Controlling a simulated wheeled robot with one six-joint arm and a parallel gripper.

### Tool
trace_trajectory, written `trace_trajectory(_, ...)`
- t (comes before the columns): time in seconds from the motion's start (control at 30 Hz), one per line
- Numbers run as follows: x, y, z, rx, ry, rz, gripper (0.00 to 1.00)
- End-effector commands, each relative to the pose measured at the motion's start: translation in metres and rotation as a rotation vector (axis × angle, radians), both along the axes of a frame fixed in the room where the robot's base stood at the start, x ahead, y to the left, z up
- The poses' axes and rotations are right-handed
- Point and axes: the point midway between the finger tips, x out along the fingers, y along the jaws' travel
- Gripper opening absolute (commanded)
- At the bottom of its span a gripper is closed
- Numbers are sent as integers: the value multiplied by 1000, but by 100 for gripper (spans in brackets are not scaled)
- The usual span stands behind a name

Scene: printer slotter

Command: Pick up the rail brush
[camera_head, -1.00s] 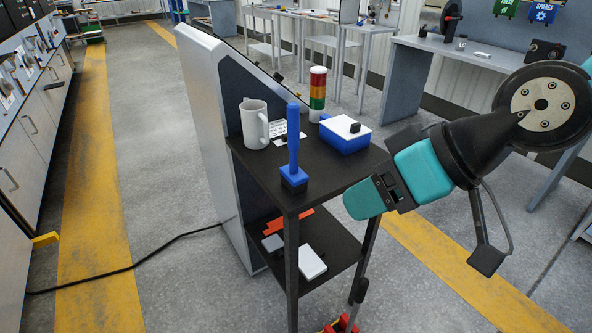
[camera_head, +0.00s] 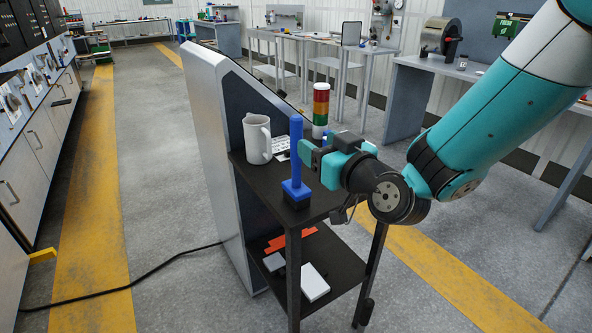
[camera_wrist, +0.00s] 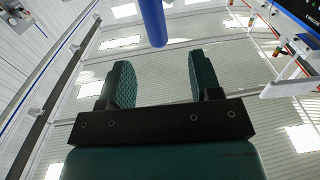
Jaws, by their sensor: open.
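The rail brush (camera_head: 296,165) is blue with a tall upright handle and a square block at its foot. It stands upright near the front corner of the dark upper shelf (camera_head: 262,174). My gripper (camera_head: 316,158) is just right of the handle, at about mid-height, its fingers pointing left toward it. In the wrist view my gripper (camera_wrist: 160,75) is open and empty, with its two textured pads apart. The handle (camera_wrist: 153,20) shows there beyond the fingertips, lined up with the gap between them. The gripper overlaps part of the shelf behind it.
A light mug (camera_head: 257,140) stands behind and left of the brush. A red, amber and green signal light (camera_head: 320,108) stands at the back of the shelf. A tall grey panel (camera_head: 213,150) borders the left side. The lower shelf holds a white box (camera_head: 312,281).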

Motion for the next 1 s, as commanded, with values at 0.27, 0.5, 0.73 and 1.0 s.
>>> trace_trajectory(0.27, 41, 28, 4, -1, 1, 2, 58)
trace_trajectory(0.5, 56, 37, 2, 1, 1, 0, 58)
trace_trajectory(0.73, 86, 53, 2, 1, 0, 2, 58)
trace_trajectory(1.0, 96, 59, -1, 1, 1, 0, 58)
